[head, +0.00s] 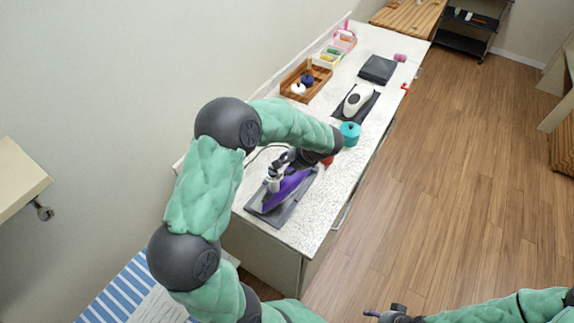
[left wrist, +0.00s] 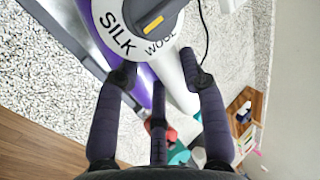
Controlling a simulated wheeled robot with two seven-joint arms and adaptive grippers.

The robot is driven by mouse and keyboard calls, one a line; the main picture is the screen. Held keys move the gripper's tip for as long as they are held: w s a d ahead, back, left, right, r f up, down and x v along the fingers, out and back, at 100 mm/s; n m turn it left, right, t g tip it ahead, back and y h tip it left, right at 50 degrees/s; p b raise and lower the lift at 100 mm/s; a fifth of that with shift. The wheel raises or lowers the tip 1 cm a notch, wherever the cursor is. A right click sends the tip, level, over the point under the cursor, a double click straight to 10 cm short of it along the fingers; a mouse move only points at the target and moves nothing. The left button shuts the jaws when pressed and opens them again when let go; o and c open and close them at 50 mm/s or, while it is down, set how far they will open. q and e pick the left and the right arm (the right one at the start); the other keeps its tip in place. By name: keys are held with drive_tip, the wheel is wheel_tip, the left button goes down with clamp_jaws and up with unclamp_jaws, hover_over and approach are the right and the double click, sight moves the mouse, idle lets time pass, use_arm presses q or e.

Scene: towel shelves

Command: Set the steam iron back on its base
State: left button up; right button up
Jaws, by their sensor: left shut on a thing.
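The purple and white steam iron (head: 287,188) is at the near end of the white counter, over its flat grey base (head: 288,213). I cannot tell whether its sole touches the base. My left gripper (head: 282,166) comes from above and is shut on the iron. In the left wrist view, the fingers (left wrist: 158,78) stand either side of the iron's white part, by the dial (left wrist: 140,25) marked SILK and WOOL. The grey base (left wrist: 62,22) runs along the purple body there. My right gripper (head: 385,313) is low in the head view, away from the counter; its jaws are unclear.
Farther along the counter are a teal round container (head: 350,134), a white device on a dark mat (head: 357,98), a wooden tray (head: 305,80) and a dark folded item (head: 378,69). A dark cord runs from the iron. Open wooden floor (head: 430,190) lies right of the counter.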

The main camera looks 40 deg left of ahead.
use_arm(q)
drive_tip(key=shift+f+b, duration=0.2)
drive_tip(key=shift+b, duration=0.4)
idle(0.3)
drive_tip(key=o, duration=1.1)
drive_tip(key=o, duration=0.5)
drive_tip(key=shift+f, duration=0.15)
drive_tip(key=shift+r, duration=0.2)
